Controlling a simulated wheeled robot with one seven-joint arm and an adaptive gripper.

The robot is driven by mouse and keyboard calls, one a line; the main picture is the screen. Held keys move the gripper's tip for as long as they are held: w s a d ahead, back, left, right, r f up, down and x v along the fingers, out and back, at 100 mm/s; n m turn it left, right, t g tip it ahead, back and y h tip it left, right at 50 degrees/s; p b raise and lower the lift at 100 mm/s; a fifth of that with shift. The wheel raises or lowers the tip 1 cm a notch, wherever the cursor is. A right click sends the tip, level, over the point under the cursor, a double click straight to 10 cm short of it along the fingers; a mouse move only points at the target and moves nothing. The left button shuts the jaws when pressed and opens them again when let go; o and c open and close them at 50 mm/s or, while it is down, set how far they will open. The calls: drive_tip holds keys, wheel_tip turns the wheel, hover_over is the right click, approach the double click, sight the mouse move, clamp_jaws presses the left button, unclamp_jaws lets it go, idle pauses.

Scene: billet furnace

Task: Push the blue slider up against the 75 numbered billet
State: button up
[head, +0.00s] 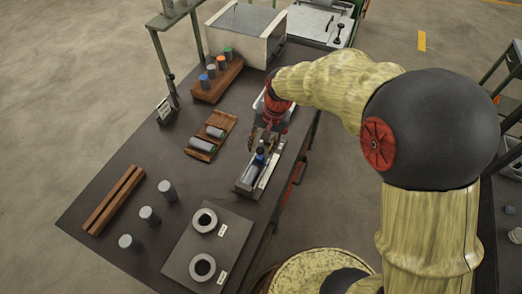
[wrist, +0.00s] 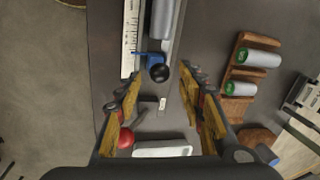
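The blue slider (wrist: 147,59) with a black ball knob (wrist: 159,73) sits in a metal channel with a white ruler (wrist: 130,38) along its side. A grey billet (wrist: 162,18) lies in the same channel, just beyond the slider; I cannot tell whether they touch, and no number is readable on it. In the head view the slider (head: 259,159) and billet (head: 251,173) show in the gauge at the table's right edge. My gripper (wrist: 161,84) is open and empty, its fingers spread on both sides behind the knob. It also shows in the head view (head: 265,141), above the gauge.
Two billets lie on a wooden cradle (head: 218,124) left of the gauge. A wooden rack (head: 216,82) holds several colour-topped billets. Several grey cylinders (head: 150,215) stand at the front left, near a plate with two rings (head: 181,255). A red ball (wrist: 125,138) shows by the left finger.

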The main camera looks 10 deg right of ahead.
sight(260, 149)
drive_tip(key=shift+w+a+f+b, duration=0.1)
drive_tip(key=shift+a+f+b, duration=0.1)
drive_tip(key=shift+f, duration=0.65)
drive_tip(key=shift+a+f+b, duration=0.1)
drive_tip(key=shift+f+b, duration=0.05)
drive_tip(key=shift+f, duration=0.65)
drive_tip(key=shift+c, duration=0.5)
drive_tip(key=shift+r, duration=0.1)
clamp_jaws()
